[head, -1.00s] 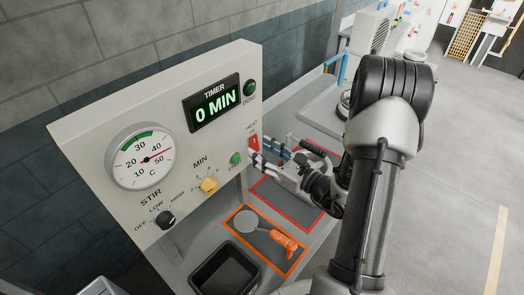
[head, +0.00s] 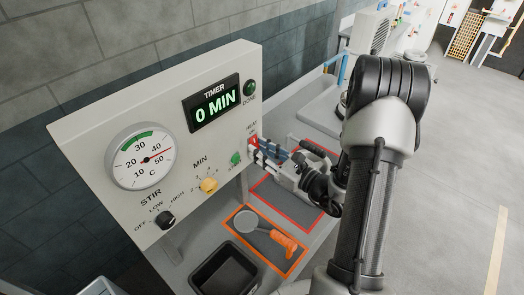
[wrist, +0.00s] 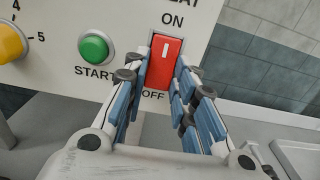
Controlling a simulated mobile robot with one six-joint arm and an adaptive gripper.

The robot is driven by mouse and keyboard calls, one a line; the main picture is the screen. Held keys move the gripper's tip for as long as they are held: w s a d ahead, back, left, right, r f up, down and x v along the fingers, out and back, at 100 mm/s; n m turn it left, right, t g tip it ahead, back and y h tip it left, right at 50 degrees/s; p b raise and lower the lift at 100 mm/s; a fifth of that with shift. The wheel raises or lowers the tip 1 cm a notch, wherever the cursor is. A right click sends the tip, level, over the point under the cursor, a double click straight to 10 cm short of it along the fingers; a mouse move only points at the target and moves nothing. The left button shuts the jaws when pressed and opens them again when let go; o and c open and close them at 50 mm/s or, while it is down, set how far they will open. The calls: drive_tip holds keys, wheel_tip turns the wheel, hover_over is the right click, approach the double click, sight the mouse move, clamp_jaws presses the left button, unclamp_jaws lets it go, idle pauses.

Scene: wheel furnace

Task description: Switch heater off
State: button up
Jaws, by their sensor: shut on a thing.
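The red HEAT rocker switch (wrist: 162,62) is on the pale control panel (head: 110,115), with ON above it and OFF below. A white mark shows on its upper half; I cannot tell which half is pressed in. My gripper (wrist: 162,66) reaches the panel with one fingertip on each side of the switch, shut on it. In the head view, my gripper (head: 255,149) covers part of the switch. The timer display (head: 215,104) reads 0 MIN.
The green START button (wrist: 96,47) is close to the left of my fingers. The yellow MIN knob (head: 208,185) and black STIR knob (head: 166,219) are lower left. Below are an orange-handled tool (head: 280,241) on an orange-edged mat and a black tray (head: 226,268).

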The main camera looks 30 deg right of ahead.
drive_tip(key=shift+f+b, duration=0.35)
drive_tip(key=shift+b, duration=0.55)
drive_tip(key=shift+c, duration=0.3)
drive_tip(key=shift+t+b, duration=0.5)
drive_tip(key=shift+b, duration=0.05)
drive_tip(key=shift+r, duration=0.15)
drive_tip(key=o, duration=1.1)
drive_tip(key=shift+c, duration=0.2)
drive_tip(key=v, duration=1.2)
drive_tip(key=shift+w, duration=0.1)
